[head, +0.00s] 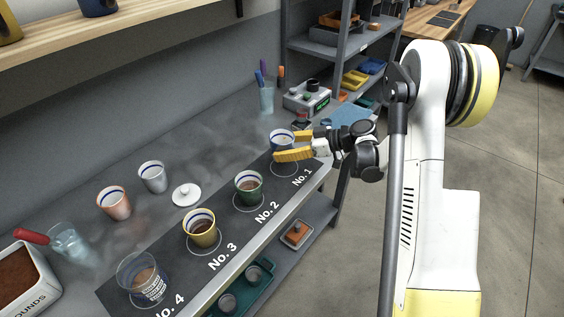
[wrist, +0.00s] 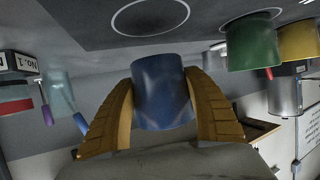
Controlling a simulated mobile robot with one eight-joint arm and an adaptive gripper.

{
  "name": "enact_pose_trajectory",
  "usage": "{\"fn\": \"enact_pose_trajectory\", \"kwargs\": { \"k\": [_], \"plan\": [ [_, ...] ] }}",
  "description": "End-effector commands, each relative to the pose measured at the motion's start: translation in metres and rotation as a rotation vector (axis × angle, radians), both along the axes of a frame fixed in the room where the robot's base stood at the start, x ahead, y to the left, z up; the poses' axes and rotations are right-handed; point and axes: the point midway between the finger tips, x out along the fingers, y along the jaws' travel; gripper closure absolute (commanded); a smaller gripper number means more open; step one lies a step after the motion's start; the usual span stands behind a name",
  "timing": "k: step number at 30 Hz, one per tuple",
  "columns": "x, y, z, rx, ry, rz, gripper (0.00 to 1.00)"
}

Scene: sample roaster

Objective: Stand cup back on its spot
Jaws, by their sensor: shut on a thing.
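The blue cup (head: 281,143), white inside with a blue rim, is between the yellow fingers of my gripper (head: 293,146) at the far end of the black mat (head: 222,208). In the wrist view the blue cup (wrist: 162,92) is gripped on both sides by the fingers of my gripper (wrist: 163,105). That view is upside down. The ring marked No. 1 (head: 284,174) is largely bare, with the cup over or behind its far side. The cup looks roughly upright and clear of the mat; the exact gap is hard to tell.
A green cup (head: 248,187) stands at No. 2, a yellow cup (head: 201,230) at No. 3 and a glass (head: 143,280) at No. 4. A white lid (head: 186,195) lies behind them. A pen glass (head: 267,98) and a grey device (head: 306,97) stand beyond my gripper.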

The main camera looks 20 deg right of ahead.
Motion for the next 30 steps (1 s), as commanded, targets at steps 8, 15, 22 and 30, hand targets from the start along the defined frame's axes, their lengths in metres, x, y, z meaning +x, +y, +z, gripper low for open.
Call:
{"fn": "enact_pose_trajectory", "kwargs": {
  "k": [8,15,22,30],
  "plan": [
    [0.0,0.002,-0.033,0.0,0.0,-0.001,0.83],
    [0.0,0.002,-0.041,0.001,-0.001,0.0,0.83],
    [0.0,0.002,-0.044,0.0,0.0,0.0,0.36],
    [0.0,0.002,-0.043,0.0,0.0,0.0,0.19]
  ]
}}
